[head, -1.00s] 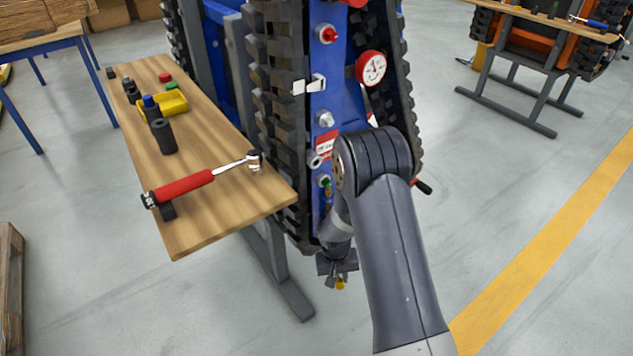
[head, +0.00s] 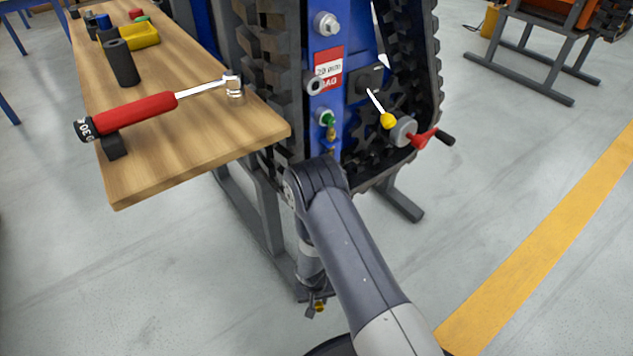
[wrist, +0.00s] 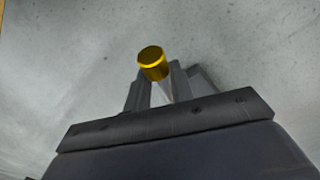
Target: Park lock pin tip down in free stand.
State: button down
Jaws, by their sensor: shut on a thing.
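My gripper (head: 316,297) hangs low over the floor in front of the blue tracked carrier, below and right of the bench's near end. It is shut on the lock pin, whose yellow end (head: 319,307) shows small in the head view. In the wrist view the pin's yellow round head (wrist: 152,62) sticks out beyond the grey fingers (wrist: 160,90), with a short pale shank behind it; its tip is hidden. A black upright cylinder (head: 122,65) stands on the wooden bench with nothing visible sticking out of it. Another, behind it, has a blue top (head: 104,22).
A red-handled torque wrench (head: 135,110) lies along the near part of the bench (head: 190,165). The carrier's track and a red-handled crank (head: 422,138) are close to my arm. Open floor lies left and front.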

jog(key=shift+f+b, duration=2.25)
jog(key=shift+f, duration=2.75)
jog(key=shift+f, duration=0.2)
jog(key=c, duration=1.2)
grip_release()
jog(key=shift+c, duration=0.2)
jog(key=shift+r, duration=0.1)
notch_tip(320, 180, up, 12)
jog(key=a+p, duration=0.1)
jog(key=p, duration=0.4)
jog(key=shift+s, duration=0.15)
jog(key=shift+a, duration=0.1)
